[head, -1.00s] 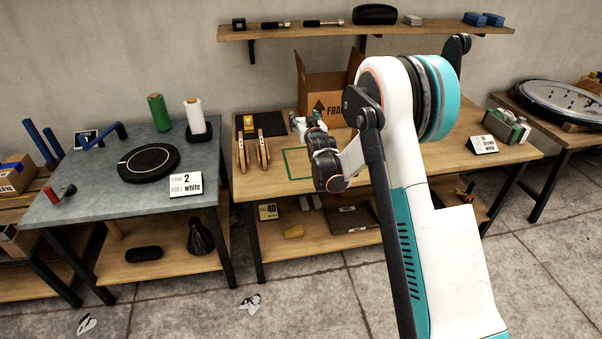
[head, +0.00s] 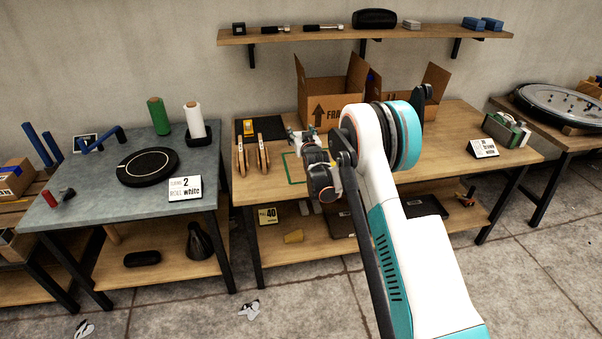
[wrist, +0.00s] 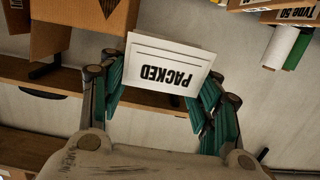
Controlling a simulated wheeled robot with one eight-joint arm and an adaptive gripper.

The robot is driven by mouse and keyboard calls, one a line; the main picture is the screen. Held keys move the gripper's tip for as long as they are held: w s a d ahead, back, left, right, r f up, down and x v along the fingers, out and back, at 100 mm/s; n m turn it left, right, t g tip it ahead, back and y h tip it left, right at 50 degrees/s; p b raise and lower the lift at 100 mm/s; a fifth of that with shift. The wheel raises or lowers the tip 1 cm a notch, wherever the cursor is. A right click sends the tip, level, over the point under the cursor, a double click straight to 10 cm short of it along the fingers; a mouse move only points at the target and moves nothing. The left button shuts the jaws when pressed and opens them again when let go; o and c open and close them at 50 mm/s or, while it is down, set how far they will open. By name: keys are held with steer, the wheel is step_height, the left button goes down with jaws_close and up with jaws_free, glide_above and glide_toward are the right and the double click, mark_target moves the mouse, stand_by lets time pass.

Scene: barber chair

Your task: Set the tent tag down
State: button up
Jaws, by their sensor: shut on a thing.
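The tent tag (wrist: 166,68) is a folded white card with the word PACKED, upside down in the wrist view. My gripper (wrist: 160,84) is shut on it, with the teal fingers on either side of the card. In the head view my gripper (head: 303,136) is over the wooden table (head: 420,165), near the back edge of a green outline (head: 289,172). The tag cannot be made out there, and my arm hides part of the outline.
An open cardboard box (head: 322,100) stands just behind my gripper, with another box (head: 434,88) to its right. Two wooden-handled tools (head: 252,155) stand left of the outline. A sign (head: 482,148) stands at the table's right. The front left of the table is clear.

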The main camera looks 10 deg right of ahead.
step_height(320, 180, down, 16)
steer(key=b, duration=0.5)
steer(key=shift+f, duration=0.2)
steer(key=o, duration=0.8)
steer(key=shift+c, duration=0.2)
steer(key=shift+s, duration=0.1)
